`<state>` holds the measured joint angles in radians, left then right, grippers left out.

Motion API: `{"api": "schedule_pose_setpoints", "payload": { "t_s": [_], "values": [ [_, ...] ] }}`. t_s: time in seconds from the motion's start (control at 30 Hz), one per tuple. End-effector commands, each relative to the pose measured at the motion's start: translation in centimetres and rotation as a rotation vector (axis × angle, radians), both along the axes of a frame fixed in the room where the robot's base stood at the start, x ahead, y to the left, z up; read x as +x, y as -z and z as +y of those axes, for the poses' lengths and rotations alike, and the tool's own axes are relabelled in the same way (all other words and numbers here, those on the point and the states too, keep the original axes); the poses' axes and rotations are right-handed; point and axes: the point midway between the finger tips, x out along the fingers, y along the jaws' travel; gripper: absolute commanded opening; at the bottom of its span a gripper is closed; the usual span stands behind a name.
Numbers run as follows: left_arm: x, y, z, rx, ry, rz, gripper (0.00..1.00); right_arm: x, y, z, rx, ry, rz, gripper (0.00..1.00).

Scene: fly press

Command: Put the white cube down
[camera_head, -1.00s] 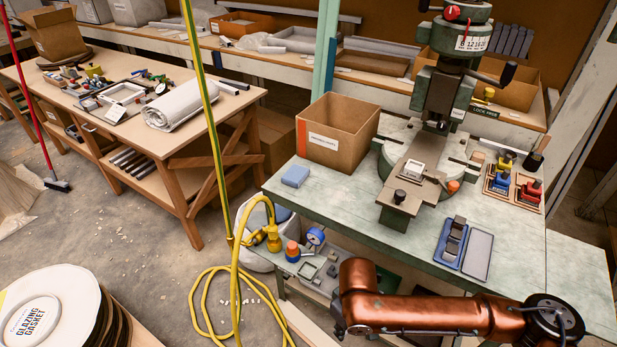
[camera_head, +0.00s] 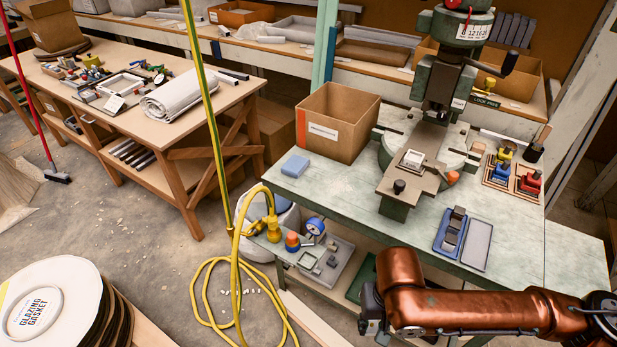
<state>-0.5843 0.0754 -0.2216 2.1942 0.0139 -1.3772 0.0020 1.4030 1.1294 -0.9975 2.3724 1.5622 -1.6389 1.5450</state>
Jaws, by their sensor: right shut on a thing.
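My right arm comes in from the lower right. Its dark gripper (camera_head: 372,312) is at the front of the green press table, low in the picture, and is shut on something. The copper arm link and the bottom of the picture hide the fingertips and what they hold. I cannot make out a white cube in the gripper. A small white-topped block (camera_head: 412,159) sits on the brown bed of the fly press (camera_head: 400,183), apart from my gripper. My left gripper is not in view.
The green table (camera_head: 335,200) has bare room at its front left. On it are a cardboard box (camera_head: 340,140), a blue block (camera_head: 295,166), a blue tray (camera_head: 440,238) and red, yellow and blue tools (camera_head: 527,182). A yellow hose (camera_head: 238,270) hangs at the left.

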Motion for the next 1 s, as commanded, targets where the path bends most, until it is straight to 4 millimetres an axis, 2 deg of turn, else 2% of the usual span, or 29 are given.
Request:
{"api": "schedule_pose_setpoints", "payload": {
  "t_s": [0.03, 0.1, 0.27, 0.67, 0.87, 1.0],
  "values": [
    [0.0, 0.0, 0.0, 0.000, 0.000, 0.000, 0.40, -0.1, 0.0, -1.5, -0.003, 0.004, 0.000, 0.00],
    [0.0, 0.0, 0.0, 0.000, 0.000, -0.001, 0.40, -0.2, 0.0, -3.2, -0.007, 0.003, -0.003, 0.00],
    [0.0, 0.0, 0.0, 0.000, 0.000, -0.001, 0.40, -0.7, -0.4, -6.2, -0.019, -0.004, -0.009, 0.00],
    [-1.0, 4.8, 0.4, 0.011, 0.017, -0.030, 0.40, -1.8, -7.5, -5.8, -0.017, -0.006, -0.028, 0.00],
    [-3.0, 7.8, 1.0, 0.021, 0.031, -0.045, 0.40, -2.7, -12.2, -5.7, -0.017, -0.009, -0.033, 0.00],
    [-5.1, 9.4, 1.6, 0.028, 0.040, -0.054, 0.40, -3.2, -15.2, -5.8, -0.016, -0.008, -0.033, 0.00]
  ]
}}
